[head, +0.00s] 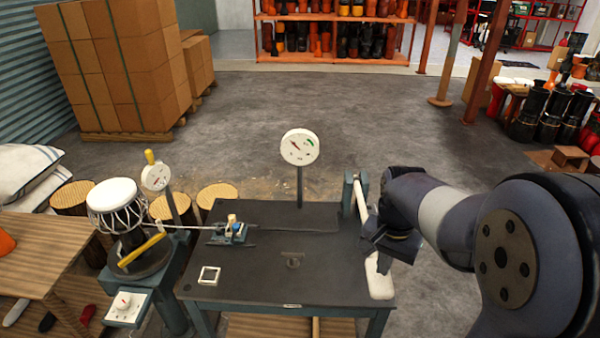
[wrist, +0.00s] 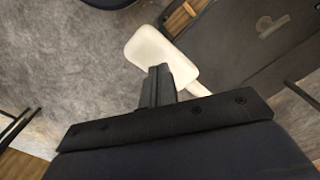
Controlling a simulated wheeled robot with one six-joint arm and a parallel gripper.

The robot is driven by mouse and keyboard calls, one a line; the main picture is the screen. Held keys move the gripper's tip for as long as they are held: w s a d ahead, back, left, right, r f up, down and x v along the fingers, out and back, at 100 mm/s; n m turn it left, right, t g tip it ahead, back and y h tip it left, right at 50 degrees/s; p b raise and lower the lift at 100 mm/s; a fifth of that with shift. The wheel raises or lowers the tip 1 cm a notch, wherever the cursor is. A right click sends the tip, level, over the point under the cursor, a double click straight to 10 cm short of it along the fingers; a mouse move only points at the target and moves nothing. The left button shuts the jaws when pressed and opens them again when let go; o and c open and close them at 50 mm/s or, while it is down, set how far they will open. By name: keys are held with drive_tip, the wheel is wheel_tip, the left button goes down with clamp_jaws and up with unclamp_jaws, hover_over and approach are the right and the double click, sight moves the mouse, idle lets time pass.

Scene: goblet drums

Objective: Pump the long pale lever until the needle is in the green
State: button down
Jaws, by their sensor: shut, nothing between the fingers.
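The long pale lever (head: 361,203) runs along the right side of the dark table, from a blue-grey bracket to a wide white paddle (head: 379,281) at the near end. My gripper (head: 383,262) is shut and empty, just above the paddle. In the wrist view my shut fingers (wrist: 158,84) overlap the white paddle (wrist: 158,50); I cannot tell whether they touch it. Part of the lever is hidden behind my gripper. The round white gauge (head: 299,147) stands on a post behind the table. Its needle points to the upper left, away from the green band at the upper right.
The dark table (head: 270,278) carries a small blue clamp device (head: 229,233) and a white square frame (head: 209,276). Open floor lies behind the table.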

drive_tip(key=shift+f, duration=0.1)
idle(0.3)
wheel_tip(320, 180, down, 18)
drive_tip(key=b, duration=1.3)
drive_tip(key=r+p, duration=1.5)
drive_tip(key=r, duration=0.3)
drive_tip(key=shift+s+r, duration=0.2)
drive_tip(key=shift+f, duration=0.2)
